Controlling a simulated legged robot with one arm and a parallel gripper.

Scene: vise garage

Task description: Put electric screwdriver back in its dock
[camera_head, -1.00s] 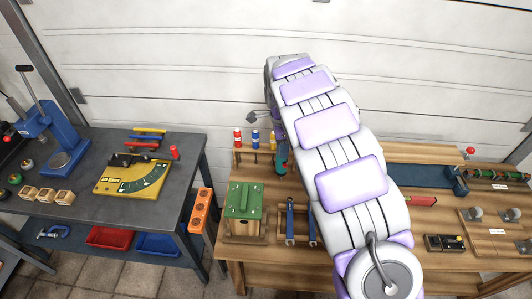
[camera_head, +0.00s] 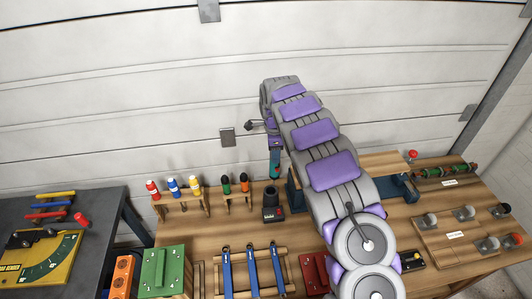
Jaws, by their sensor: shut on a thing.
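The electric screwdriver (camera_head: 275,163), a teal upright body, hangs from my gripper (camera_head: 272,142) left of my arm. My gripper is shut on it; the fingertips are small and partly hidden by my arm. A small black holder with a round open top and a red mark, which looks like the dock (camera_head: 273,207), stands on the wooden workbench. The screwdriver's lower end appears just above the dock in the picture, with a small gap. I cannot tell whether the two line up in depth.
Racks with coloured bottles (camera_head: 172,187) and dark-handled tools (camera_head: 226,185) stand left of the dock. Blue clamps (camera_head: 251,270) and a green-topped box (camera_head: 163,270) are nearer. A blue vise (camera_head: 398,187) is behind my arm to the right. A garage door (camera_head: 120,90) closes the back.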

